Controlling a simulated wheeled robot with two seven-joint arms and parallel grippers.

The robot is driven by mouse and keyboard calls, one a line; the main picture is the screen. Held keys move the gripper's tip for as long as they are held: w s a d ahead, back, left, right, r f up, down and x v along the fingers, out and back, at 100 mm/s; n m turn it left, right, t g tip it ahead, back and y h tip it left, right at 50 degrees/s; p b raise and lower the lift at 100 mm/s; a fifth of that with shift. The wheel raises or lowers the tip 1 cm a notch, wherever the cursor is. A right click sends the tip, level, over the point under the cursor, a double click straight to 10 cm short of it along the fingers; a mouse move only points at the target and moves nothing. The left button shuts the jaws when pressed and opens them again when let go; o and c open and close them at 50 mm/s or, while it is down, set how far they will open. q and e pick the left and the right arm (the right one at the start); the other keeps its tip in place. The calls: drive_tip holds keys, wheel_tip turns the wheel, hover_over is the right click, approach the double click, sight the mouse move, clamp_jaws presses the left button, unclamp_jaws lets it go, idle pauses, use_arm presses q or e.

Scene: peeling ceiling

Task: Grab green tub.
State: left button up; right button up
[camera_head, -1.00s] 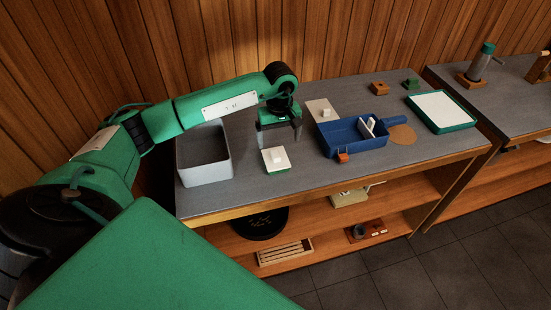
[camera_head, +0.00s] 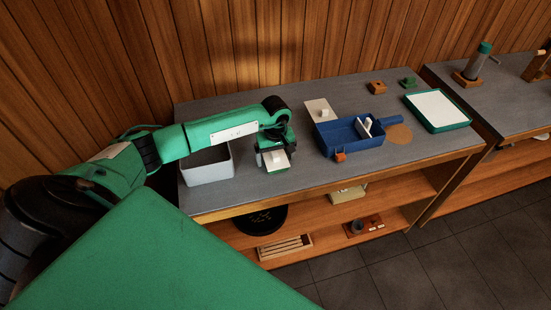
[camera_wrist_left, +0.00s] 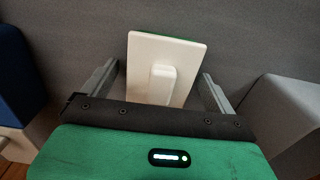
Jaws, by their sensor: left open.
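The green tub (camera_head: 277,169) is a small square box with a white lid and a white block handle. It stands on the grey worktop (camera_head: 225,205), near the front edge. In the left wrist view its white lid (camera_wrist_left: 185,55) shows between my two fingers, with only a sliver of green side visible. My left gripper (camera_head: 275,158) is open and lowered over the tub, one finger on each side. In the left wrist view the gripper (camera_wrist_left: 159,72) shows gaps between both fingers and the lid. My right gripper is not in view.
An open grey bin (camera_head: 208,181) stands close to the left of the tub. A blue tray (camera_head: 335,148) with a white divider is to the right. A pale slab (camera_head: 320,105) with a white block lies behind. A green-rimmed white tray (camera_head: 437,125) stands farther right.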

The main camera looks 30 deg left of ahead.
use_arm(q)
drive_tip(key=c, duration=1.2)
drive_tip(key=shift+o, duration=0.2)
